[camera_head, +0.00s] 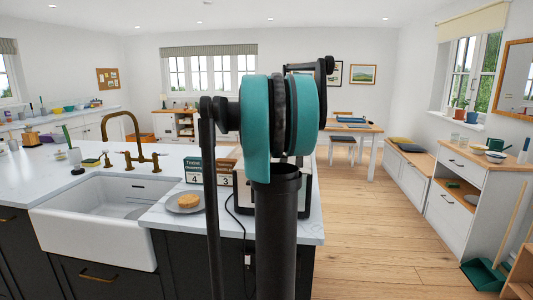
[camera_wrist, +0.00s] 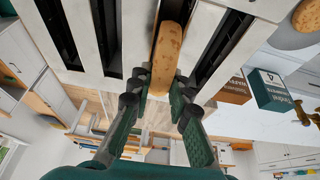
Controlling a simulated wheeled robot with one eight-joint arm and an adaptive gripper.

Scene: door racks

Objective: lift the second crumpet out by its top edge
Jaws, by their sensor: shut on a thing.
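The second crumpet (camera_wrist: 168,48) is a tan, pitted round seen edge-on in the wrist view, at a slot of the white toaster (camera_wrist: 88,35). My gripper (camera_wrist: 159,90) is shut on its near edge, with one dark fingertip on each side. How deep the crumpet sits in the slot cannot be told. In the head view my arm hides the gripper and most of the toaster (camera_head: 304,190). Another crumpet (camera_head: 188,200) lies on a grey plate (camera_head: 173,207) to the left; it also shows at the wrist view's top right corner (camera_wrist: 306,14).
A white sink (camera_head: 100,222) with a brass tap (camera_head: 137,135) is to the left. A black cord (camera_head: 232,218) runs over the worktop's front edge.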

